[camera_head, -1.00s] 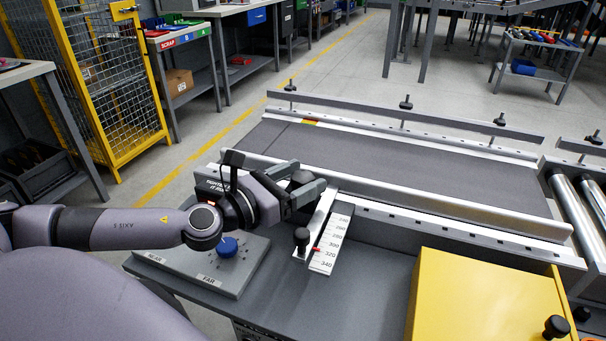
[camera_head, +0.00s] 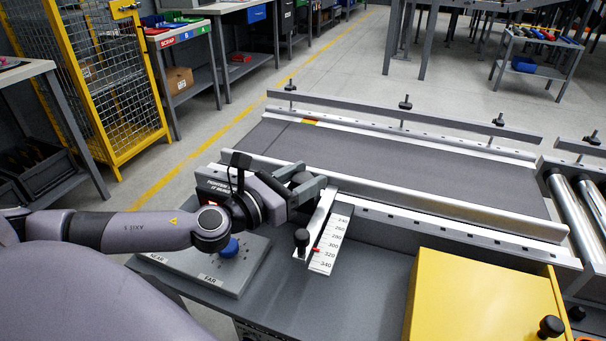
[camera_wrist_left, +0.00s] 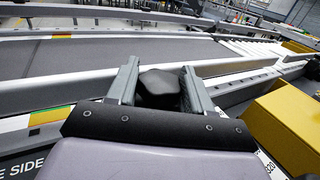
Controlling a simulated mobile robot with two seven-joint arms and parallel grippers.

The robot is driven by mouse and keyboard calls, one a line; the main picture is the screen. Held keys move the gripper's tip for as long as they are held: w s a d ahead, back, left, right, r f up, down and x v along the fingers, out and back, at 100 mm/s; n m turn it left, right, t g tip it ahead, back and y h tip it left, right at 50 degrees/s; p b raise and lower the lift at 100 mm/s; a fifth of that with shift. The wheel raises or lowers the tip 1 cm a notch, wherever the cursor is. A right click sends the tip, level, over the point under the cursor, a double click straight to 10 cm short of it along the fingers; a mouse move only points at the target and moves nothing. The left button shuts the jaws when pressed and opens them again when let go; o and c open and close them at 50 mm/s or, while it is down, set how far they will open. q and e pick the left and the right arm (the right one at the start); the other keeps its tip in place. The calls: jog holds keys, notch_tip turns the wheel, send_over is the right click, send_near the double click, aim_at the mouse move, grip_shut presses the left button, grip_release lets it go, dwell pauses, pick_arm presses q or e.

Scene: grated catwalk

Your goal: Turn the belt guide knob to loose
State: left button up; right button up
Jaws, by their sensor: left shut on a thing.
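The belt guide knob (camera_wrist_left: 160,86) is a dark, lobed knob between the fingers of my left gripper in the left wrist view. In the head view the knob (camera_head: 302,179) is partly hidden by the fingers, at the near side of the belt. My left gripper (camera_head: 308,180) is shut on it, one finger on each side. The near guide rail (camera_head: 400,198) runs along the belt (camera_head: 400,160) just beyond. Any loose or tight marking at the knob is not readable. My right gripper is not in view.
A scale plate (camera_head: 329,245) with a small black knob (camera_head: 302,238) and red pointer lies right of the gripper. A grey panel with a blue knob (camera_head: 229,247) sits below my wrist. A yellow box (camera_head: 490,300) stands at the front right.

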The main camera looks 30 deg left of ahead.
pick_arm(q)
jog(key=n+y+p, duration=0.1)
jog(key=y+p, duration=0.1)
jog(key=p, duration=0.1)
jog(key=shift+r+n+t+y, duration=0.3)
jog(key=shift+n, duration=0.1)
jog(key=shift+y+p, duration=0.4)
jog(key=shift+p, duration=0.2)
jog(key=n+y+p, duration=0.2)
jog(key=shift+f+y, duration=0.1)
jog(key=shift+y, duration=0.3)
jog(key=shift+n+y+p, duration=0.45)
jog(key=shift+n+y, duration=0.15)
jog(key=shift+y, duration=0.2)
jog(key=shift+f+y, duration=0.15)
jog(key=shift+y, duration=0.15)
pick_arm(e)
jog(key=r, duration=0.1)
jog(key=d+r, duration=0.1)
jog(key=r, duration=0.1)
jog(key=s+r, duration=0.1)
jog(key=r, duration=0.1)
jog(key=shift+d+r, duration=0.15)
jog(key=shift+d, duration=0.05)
pick_arm(q)
jog(key=shift+n, duration=0.3)
jog(key=o, duration=0.9)
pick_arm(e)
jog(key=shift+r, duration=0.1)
